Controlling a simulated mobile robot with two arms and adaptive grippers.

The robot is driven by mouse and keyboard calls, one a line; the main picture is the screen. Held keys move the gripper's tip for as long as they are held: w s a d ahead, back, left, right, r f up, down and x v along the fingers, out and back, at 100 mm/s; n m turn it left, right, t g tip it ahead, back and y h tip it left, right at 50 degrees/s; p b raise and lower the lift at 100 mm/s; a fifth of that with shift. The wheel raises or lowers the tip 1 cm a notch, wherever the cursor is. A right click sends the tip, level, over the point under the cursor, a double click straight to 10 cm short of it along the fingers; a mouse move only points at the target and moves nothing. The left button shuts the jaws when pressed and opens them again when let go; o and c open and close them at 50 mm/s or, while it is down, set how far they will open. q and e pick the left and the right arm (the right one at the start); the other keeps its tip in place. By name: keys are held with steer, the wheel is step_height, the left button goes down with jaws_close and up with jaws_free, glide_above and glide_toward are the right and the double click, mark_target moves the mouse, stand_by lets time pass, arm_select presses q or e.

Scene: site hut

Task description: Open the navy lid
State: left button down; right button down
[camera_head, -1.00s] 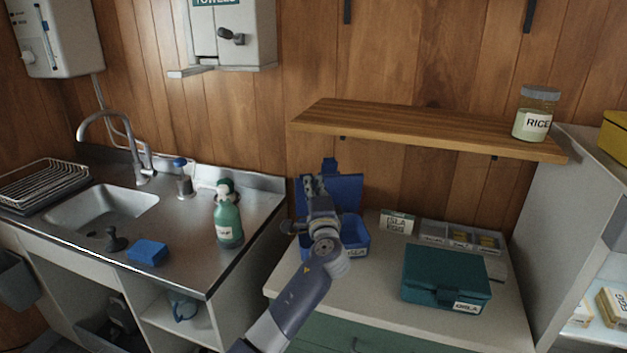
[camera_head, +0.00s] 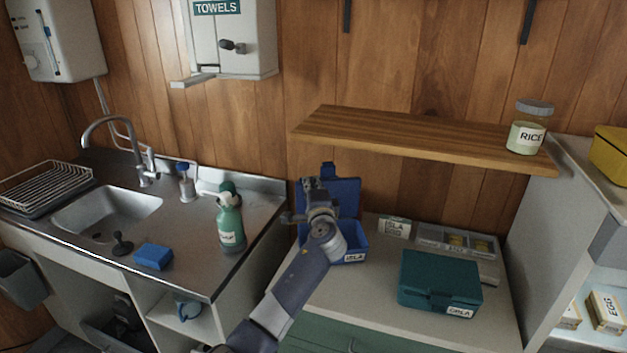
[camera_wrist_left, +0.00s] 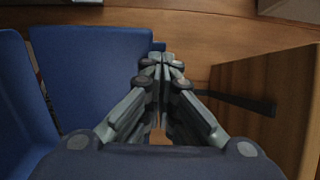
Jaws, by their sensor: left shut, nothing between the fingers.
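The navy lid (camera_head: 347,196) stands raised, roughly upright, at the back of its blue box (camera_head: 357,243), which has a white label on its front. The box is open on the counter, below the wooden shelf. My left gripper (camera_head: 311,183) is up in front of the lid's left part and hides some of it and of the box. In the left wrist view the lid (camera_wrist_left: 85,80) fills the left side as a blue panel, and the gripper's fingertips (camera_wrist_left: 162,62) are together and empty beside its edge. Whether they touch it I cannot tell. My right gripper is not in view.
A wooden shelf (camera_head: 420,134) with a rice jar (camera_head: 526,131) juts out above the counter. A teal box (camera_head: 440,275) and a grey divided tray (camera_head: 430,236) stand to the right. A green bottle (camera_head: 229,215) stands left, by the sink (camera_head: 108,212).

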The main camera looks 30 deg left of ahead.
arm_select(q)
steer(key=shift+w+a+g+h+p, duration=0.4)
steer(key=shift+w+a+g+p, duration=0.15)
steer(key=shift+w+a, duration=0.45)
steer(key=shift+w, duration=0.3)
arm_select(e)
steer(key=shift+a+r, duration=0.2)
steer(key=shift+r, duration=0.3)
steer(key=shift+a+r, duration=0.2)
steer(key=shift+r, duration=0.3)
arm_select(q)
steer(key=shift+s+a+r, duration=0.1)
steer(key=shift+r, duration=0.05)
